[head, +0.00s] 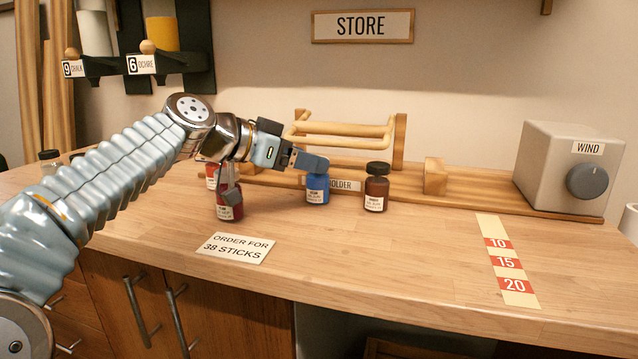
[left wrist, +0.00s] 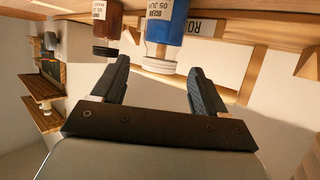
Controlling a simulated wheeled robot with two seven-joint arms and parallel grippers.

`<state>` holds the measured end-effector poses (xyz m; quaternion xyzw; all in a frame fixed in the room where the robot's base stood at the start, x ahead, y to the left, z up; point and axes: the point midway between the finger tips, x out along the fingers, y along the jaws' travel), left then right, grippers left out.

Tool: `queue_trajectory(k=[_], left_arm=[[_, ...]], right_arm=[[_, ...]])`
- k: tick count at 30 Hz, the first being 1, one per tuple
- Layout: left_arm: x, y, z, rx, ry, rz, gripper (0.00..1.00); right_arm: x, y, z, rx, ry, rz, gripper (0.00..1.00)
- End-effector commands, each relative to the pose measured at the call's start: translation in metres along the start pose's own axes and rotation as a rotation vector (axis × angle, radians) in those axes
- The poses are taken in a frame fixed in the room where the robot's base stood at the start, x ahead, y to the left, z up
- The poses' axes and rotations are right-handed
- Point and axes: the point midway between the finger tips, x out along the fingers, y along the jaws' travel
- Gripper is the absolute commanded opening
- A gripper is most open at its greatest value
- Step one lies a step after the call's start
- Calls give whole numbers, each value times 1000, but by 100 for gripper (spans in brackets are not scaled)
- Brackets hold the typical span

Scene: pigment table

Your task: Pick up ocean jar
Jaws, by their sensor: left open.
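The ocean jar (head: 317,191) is blue with a white label and stands upright on the bench, in front of the holder sign. In the head view a finger of my left gripper (head: 278,182) covers its cap. The left gripper is open and empty, its other finger in front of a crimson jar (head: 224,209). In the left wrist view, which is upside down, the blue jar (left wrist: 166,22) has its pale cap in the gap between the fingertips (left wrist: 158,65). I cannot tell how far the fingers are from it. My right gripper is not in view.
A brown jar (head: 376,190) stands close right of the blue one, and it also shows in the left wrist view (left wrist: 107,24). A wooden rack (head: 345,140) stands behind. An order card (head: 236,248) lies in front. The WIND box (head: 560,170) is at right. The front-middle bench is clear.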

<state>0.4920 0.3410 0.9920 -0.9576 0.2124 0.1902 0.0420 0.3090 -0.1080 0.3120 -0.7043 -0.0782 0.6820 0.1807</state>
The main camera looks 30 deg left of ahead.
Motion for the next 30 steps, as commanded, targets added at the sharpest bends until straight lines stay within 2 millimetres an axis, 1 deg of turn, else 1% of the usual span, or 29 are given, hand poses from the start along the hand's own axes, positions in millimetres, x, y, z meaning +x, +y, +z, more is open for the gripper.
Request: queue_trajectory(k=[4, 9, 12, 15, 20, 23, 30], left_arm=[[13, 1, 0, 0, -3, 2, 73], [41, 2, 0, 0, -3, 3, 73], [52, 1, 0, 0, -2, 1, 73], [56, 1, 0, 0, -2, 0, 73], [56, 1, 1, 0, -1, 0, 73], [56, 1, 1, 0, -1, 0, 59], [56, 1, 0, 0, -1, 0, 22]], right_arm=[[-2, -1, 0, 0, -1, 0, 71], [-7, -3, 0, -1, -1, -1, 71], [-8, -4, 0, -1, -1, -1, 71], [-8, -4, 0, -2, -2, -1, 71], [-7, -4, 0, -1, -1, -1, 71], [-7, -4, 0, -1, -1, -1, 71], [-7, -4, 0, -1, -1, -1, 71]])
